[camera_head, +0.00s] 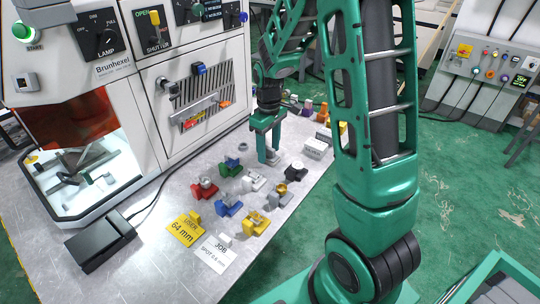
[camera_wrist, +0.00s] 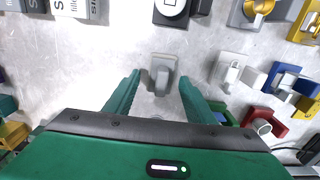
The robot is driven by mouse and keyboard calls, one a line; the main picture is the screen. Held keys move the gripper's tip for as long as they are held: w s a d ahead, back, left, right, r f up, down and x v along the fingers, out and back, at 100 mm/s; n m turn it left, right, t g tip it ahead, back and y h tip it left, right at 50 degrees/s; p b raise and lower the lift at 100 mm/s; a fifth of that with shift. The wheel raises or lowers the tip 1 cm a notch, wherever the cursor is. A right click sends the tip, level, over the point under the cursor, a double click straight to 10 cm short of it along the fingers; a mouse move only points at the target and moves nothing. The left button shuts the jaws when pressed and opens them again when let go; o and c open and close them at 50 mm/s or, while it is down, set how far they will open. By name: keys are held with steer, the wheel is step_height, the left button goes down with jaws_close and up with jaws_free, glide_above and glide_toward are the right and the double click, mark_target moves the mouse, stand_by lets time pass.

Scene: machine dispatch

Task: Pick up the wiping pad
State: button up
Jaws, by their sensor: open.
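A small grey block with a raised grip, which looks like the wiping pad (camera_wrist: 163,66), lies on the metal table in the wrist view. In the head view the grey block (camera_head: 272,157) is partly hidden by my fingers. My gripper (camera_head: 268,158) points down over the table at this block. In the wrist view my gripper (camera_wrist: 160,82) is open, with one finger to each side of the grey block. Bare table shows between the fingers and the block, so it is not held. I cannot tell the exact height of the fingertips.
A black-based part (camera_wrist: 172,10) and white filler boxes (camera_wrist: 76,8) lie beyond the block. The Brunhexel machine (camera_head: 115,68) borders the table.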

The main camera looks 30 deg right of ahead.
mark_target(269, 147)
steer(key=c, duration=1)
steer(key=shift+r, duration=0.15)
steer(key=shift+r, duration=0.25)
step_height(269, 147, up, 4)
steer(key=shift+f, duration=0.2)
steer(key=w+a+r, duration=0.2)
steer(key=w, duration=0.1)
steer(key=w+a+r, duration=0.2)
steer(key=w+a, duration=0.1)
steer(key=w+a+r, duration=0.2)
steer(key=w, duration=0.1)
steer(key=shift+a+r, duration=0.15)
steer(key=shift+r, duration=0.2)
